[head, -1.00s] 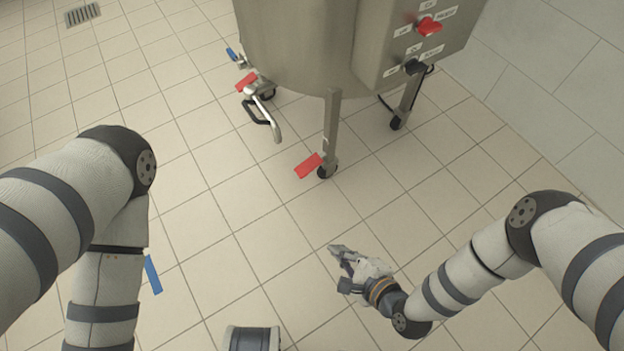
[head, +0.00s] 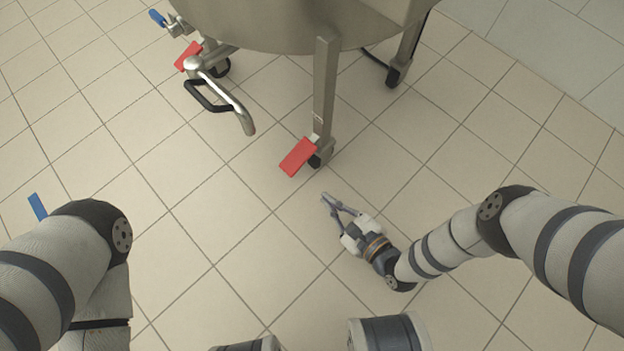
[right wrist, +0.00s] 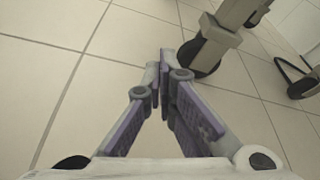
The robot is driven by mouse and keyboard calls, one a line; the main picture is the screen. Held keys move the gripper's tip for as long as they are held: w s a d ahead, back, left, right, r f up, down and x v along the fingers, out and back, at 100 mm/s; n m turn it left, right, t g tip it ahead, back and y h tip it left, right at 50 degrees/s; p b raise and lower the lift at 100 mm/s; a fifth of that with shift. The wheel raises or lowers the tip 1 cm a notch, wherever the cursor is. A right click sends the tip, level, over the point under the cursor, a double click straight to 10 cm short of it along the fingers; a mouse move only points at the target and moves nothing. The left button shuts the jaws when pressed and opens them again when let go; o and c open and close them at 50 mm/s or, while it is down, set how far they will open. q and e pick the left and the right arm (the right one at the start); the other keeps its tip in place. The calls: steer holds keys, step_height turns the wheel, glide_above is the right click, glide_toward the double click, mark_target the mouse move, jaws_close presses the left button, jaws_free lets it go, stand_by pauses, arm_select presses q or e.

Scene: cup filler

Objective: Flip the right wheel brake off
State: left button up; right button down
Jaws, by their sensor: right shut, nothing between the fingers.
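The right wheel brake is a red pedal (head: 298,156) on the caster wheel (head: 322,153) at the foot of the tank's near leg, and it slants down to the left in the head view. My right gripper (head: 327,200) is shut and empty. It is low over the floor, just below and right of the red pedal, apart from it. In the right wrist view the closed fingertips (right wrist: 166,62) point toward a dark caster wheel (right wrist: 200,57); the red pedal does not show there. My left arm enters at the left, with its gripper out of sight.
The steel tank (head: 280,25) stands above on its legs. A second red pedal (head: 188,56) and a curved metal handle (head: 232,104) are at its left. Another caster (head: 393,76) is at the right rear. A blue strip (head: 37,207) shows at the left. The tiled floor between is clear.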

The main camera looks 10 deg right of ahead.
mark_target(298, 157)
steer(key=b+x, duration=0.4)
steer(key=x, duration=0.4)
steer(key=shift+w+a+f, duration=0.2)
steer(key=r+p, duration=0.1)
steer(key=a+r+p, duration=0.1)
steer(key=shift+r, duration=0.4)
steer(key=shift+a+r+p, duration=0.2)
steer(key=shift+r+p, duration=0.1)
steer(key=shift+r, duration=0.2)
steer(key=shift+s, duration=0.15)
